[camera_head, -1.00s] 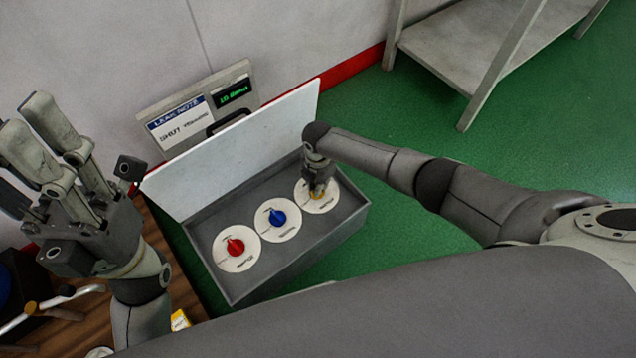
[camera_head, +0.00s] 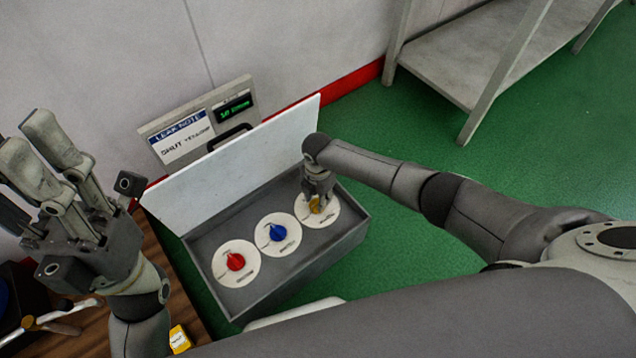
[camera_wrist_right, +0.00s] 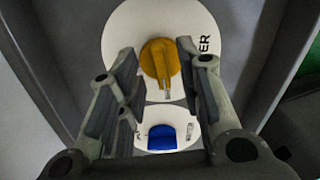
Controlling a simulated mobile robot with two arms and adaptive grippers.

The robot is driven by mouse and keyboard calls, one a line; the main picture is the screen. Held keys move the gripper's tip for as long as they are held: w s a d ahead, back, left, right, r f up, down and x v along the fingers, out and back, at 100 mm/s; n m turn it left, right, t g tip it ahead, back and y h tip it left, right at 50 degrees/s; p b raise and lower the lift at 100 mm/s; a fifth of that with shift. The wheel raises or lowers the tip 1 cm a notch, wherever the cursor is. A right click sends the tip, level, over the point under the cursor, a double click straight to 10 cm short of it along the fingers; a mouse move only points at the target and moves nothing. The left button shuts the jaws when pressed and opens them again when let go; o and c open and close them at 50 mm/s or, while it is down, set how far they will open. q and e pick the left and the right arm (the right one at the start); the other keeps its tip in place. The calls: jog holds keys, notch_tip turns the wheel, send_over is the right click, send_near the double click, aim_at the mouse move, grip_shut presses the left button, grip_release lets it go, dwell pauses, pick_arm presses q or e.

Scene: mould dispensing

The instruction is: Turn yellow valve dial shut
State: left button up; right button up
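The yellow dial (camera_head: 316,204) sits on the right-hand white disc (camera_head: 329,214) in a grey open box. My right gripper (camera_head: 318,190) is over it, pointing down. In the right wrist view the yellow dial (camera_wrist_right: 160,63) shows between and beyond the open fingers (camera_wrist_right: 155,72), with its ridge nearly upright in the picture. Whether a finger touches it I cannot tell. My left gripper (camera_head: 40,165) is raised at the left, open and empty. A leak note panel (camera_head: 182,135) behind the box reads "SHUT YELLOW".
The blue dial (camera_head: 277,232) and red dial (camera_head: 235,262) stand in line to the left in the same box (camera_head: 345,250). A white lid (camera_head: 225,175) stands open at its back. A wooden table (camera_head: 185,300) is at lower left. A grey shelf (camera_head: 470,60) stands far right.

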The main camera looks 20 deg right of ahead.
notch_tip(320, 180, up, 11)
dwell(0.4)
jog(key=shift+s+f, duration=0.1)
jog(key=shift+f, duration=0.05)
